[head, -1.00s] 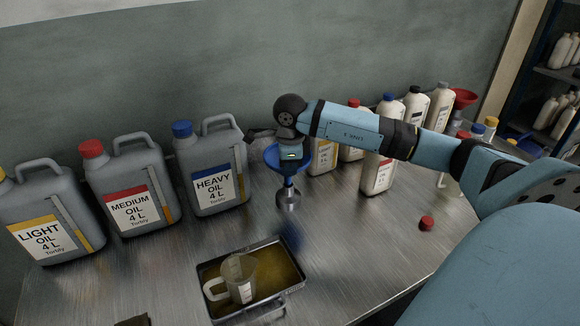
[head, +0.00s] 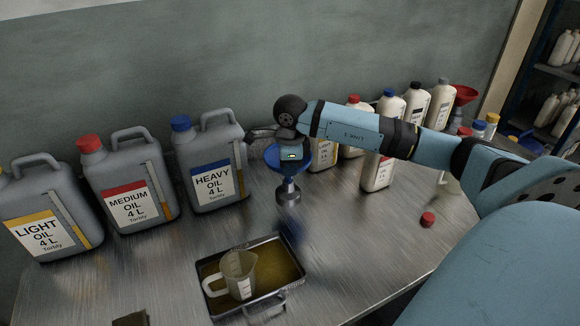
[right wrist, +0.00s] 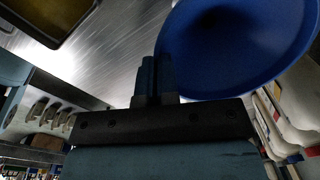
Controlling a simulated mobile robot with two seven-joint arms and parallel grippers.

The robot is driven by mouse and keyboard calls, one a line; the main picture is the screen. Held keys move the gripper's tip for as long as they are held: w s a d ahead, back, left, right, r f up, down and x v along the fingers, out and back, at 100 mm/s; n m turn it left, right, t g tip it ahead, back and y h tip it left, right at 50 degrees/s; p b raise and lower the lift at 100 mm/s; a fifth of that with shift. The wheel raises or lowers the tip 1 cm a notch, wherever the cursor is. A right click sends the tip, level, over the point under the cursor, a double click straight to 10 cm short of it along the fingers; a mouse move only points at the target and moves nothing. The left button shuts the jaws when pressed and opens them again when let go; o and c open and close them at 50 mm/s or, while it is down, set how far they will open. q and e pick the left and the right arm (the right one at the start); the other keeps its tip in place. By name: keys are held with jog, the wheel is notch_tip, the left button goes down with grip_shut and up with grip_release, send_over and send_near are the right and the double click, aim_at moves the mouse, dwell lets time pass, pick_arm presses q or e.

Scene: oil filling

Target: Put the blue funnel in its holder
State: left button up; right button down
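The funnel's spout is hidden. I cannot identify the holder for certain. My left gripper is out of view.
Grey jugs labelled light (head: 45,215), medium (head: 127,180) and heavy oil (head: 211,165) line the left. A metal tray (head: 202,275) with a clear measuring jug (head: 240,272) sits at front. White bottles (head: 378,172) and a red funnel (head: 465,93) stand right. A red cap (head: 428,219) lies loose.

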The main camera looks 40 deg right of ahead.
jog(key=shift+f, duration=0.15)
jog(key=shift+f+b, duration=0.5)
jog(key=shift+b, duration=0.05)
jog(key=shift+f, duration=0.2)
jog(key=c, duration=1.3)
grip_release()
